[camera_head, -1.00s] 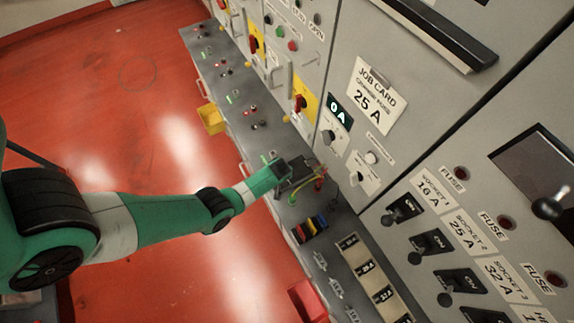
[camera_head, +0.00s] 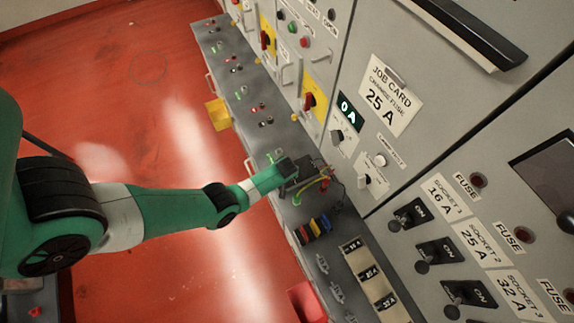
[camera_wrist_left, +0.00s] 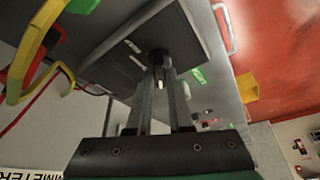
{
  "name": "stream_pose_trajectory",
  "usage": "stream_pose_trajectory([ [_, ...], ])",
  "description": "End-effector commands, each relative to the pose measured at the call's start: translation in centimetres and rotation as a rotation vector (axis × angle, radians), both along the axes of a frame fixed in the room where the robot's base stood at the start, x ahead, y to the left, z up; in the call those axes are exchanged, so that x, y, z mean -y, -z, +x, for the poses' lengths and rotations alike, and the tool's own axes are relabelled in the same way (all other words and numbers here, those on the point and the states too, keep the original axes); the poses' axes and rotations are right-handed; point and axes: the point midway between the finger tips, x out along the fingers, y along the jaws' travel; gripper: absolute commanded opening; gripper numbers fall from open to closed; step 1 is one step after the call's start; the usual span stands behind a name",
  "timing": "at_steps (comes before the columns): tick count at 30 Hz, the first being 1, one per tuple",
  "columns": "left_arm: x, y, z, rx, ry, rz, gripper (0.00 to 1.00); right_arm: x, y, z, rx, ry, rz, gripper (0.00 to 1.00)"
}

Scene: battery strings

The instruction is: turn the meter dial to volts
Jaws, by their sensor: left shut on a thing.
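The meter is a dark slab (camera_head: 312,183) on the grey ledge in the head view, with yellow-green and red leads beside it. In the left wrist view the meter's dark face (camera_wrist_left: 122,40) fills the upper middle. Its black dial (camera_wrist_left: 160,56) stands between my fingertips. My left gripper (camera_head: 287,170) is over the meter; in the left wrist view its two fingers (camera_wrist_left: 160,85) are closed on the dial. The dial's markings and pointer are not readable. My right gripper is not in view.
The ledge (camera_head: 335,235) carries several coloured blocks (camera_head: 315,228) and a fuse tray (camera_head: 352,246). The panel behind has a 0 A display (camera_head: 348,112), a job card (camera_head: 388,95) and black socket switches (camera_head: 408,214). Red floor lies left.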

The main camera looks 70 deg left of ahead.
Motion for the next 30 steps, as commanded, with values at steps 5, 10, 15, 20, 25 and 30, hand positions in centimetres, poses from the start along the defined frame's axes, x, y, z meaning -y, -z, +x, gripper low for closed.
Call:
stream_pose_trajectory([
  [5, 0.0, 0.0, 0.0, 0.000, 0.016, 0.000, 0.00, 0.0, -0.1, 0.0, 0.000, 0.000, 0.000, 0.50],
  [10, 0.0, 0.0, -0.2, -0.002, 0.072, 0.000, 0.00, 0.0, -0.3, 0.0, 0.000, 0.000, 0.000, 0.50],
  [15, -0.1, -0.1, -0.2, 0.000, 0.176, -0.001, 0.00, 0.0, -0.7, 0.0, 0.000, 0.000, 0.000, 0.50],
  [20, -0.1, 0.0, -0.3, 0.001, 0.300, -0.001, 0.00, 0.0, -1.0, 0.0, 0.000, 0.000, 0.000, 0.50],
  [25, -0.2, 0.0, -0.3, 0.000, 0.435, 0.000, 0.00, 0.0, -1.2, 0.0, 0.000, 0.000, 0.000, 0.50],
  [30, -0.3, 0.0, -0.3, 0.001, 0.551, -0.001, 0.00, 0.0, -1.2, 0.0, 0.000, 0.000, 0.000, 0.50],
])
